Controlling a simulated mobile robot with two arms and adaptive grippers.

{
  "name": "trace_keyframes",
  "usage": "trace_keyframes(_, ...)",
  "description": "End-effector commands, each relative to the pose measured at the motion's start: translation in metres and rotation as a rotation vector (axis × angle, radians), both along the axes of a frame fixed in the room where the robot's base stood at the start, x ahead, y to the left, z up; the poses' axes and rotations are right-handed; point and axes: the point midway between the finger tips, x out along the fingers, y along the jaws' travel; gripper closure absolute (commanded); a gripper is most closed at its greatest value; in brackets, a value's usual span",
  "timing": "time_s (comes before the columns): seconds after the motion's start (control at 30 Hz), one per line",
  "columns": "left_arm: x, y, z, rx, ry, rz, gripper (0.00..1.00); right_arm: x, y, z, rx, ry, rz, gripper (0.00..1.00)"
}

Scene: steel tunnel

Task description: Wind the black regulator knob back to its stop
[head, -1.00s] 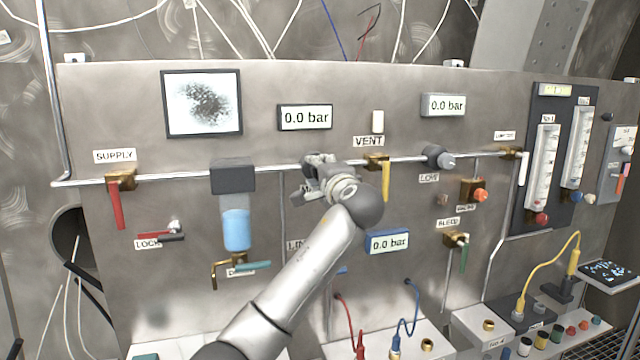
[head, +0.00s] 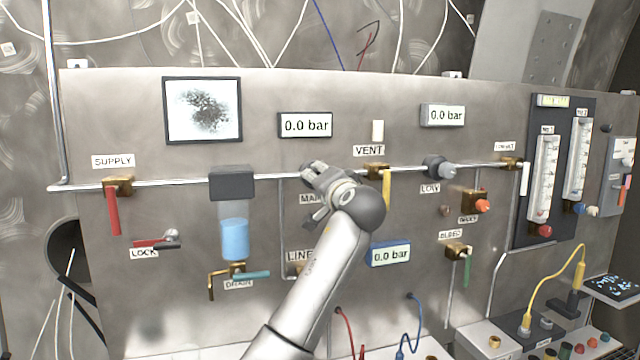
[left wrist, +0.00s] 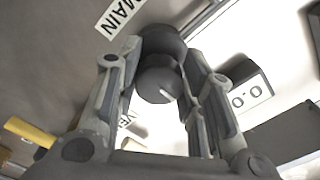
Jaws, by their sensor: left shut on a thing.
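The black regulator knob (left wrist: 158,82) shows in the left wrist view as a dark round cap with a short white mark on its face, in front of the wider regulator body (left wrist: 164,42) by the MAIN label (left wrist: 121,14). My left gripper (left wrist: 158,88) is shut on the knob, one finger on each side. In the head view my left gripper (head: 318,184) is at the MAIN regulator on the pipe, left of the yellow vent lever. The gripper and wrist hide most of the knob there. My right gripper is in no view.
The yellow VENT lever (head: 387,188) hangs close to the right of my wrist. The LOW regulator (head: 440,168) is farther right. The blue-filled bowl (head: 235,235) is to the left, and a blue-framed display (head: 390,253) reading 0.0 bar is below right.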

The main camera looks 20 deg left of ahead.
Motion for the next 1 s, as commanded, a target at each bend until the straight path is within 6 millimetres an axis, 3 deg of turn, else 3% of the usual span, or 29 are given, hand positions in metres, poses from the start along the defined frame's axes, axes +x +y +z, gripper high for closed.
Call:
trace_keyframes(0.37,0.0006,-0.0004,-0.0039,-0.008,0.005,0.000,0.88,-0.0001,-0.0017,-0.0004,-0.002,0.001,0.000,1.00)
trace_keyframes(0.4,0.0006,-0.0004,-0.0039,-0.008,0.005,0.000,0.60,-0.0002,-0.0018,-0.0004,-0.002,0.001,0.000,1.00)
trace_keyframes(0.53,0.0004,-0.0003,-0.0032,-0.007,0.003,0.000,0.43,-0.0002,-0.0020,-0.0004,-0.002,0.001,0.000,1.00)
trace_keyframes(1.0,-0.0069,-0.0060,-0.0006,-0.003,-0.002,-0.002,0.42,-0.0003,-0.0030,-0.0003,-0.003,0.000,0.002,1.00)
